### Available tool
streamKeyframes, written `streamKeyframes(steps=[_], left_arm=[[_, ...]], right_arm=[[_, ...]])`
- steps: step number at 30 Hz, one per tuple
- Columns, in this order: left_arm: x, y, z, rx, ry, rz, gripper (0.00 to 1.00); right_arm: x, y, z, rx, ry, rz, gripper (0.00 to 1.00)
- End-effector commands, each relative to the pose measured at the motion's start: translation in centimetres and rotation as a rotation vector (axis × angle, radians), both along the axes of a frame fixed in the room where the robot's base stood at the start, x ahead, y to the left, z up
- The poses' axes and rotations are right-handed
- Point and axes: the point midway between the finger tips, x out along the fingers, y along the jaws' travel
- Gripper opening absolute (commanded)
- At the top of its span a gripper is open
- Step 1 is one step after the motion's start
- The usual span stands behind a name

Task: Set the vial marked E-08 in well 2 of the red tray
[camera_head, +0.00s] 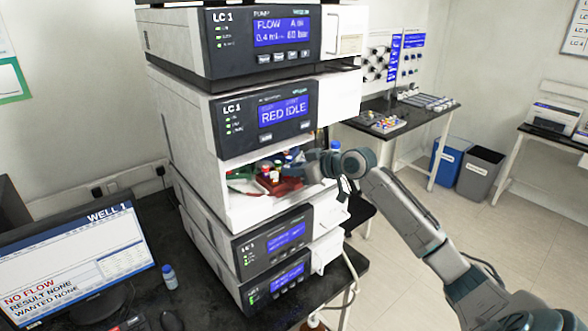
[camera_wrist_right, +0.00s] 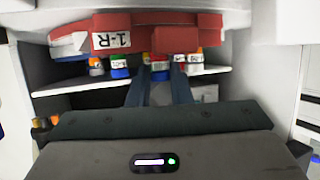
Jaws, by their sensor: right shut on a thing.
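The red tray (camera_head: 278,187) sits inside the open bay of the instrument stack, with several capped vials in it. In the right wrist view the red tray (camera_wrist_right: 190,28) carries a label that looks like 1-R. My right gripper (camera_head: 308,170) reaches into the bay from the right, at the tray's right end. In the wrist view my right gripper (camera_wrist_right: 158,75) has its fingers shut on a vial (camera_wrist_right: 160,66) showing red, white and blue, close against the tray. The held vial's marking is unreadable, and I cannot tell whether it is in a well. My left gripper is not in view.
A green tray (camera_head: 240,174) lies left of the red one. Instrument modules frame the bay above and below. A blue-capped bottle (camera_head: 169,275) stands on the black bench beside a monitor (camera_head: 75,265) reading WELL 1 and NO FLOW. A side table (camera_head: 390,118) stands behind.

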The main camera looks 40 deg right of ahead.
Motion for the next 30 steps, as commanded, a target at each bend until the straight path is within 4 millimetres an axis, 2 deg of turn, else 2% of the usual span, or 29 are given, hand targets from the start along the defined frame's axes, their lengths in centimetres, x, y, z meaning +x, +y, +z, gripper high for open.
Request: streamKeyframes(steps=[14, 15, 18, 30], left_arm=[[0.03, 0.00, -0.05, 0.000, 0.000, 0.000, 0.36], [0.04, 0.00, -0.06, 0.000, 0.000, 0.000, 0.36], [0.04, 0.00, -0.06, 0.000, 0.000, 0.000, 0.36], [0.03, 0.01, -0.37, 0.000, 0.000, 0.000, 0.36]], right_arm=[[0.00, -0.01, -0.08, 0.000, 0.000, 0.000, 0.05], [0.01, -0.01, -0.07, 0.000, 0.000, 0.000, 0.24], [0.01, -0.01, -0.07, 0.000, 0.000, 0.000, 0.44], [-0.33, -0.26, -0.04, -0.002, -0.001, -0.001, 0.44]])
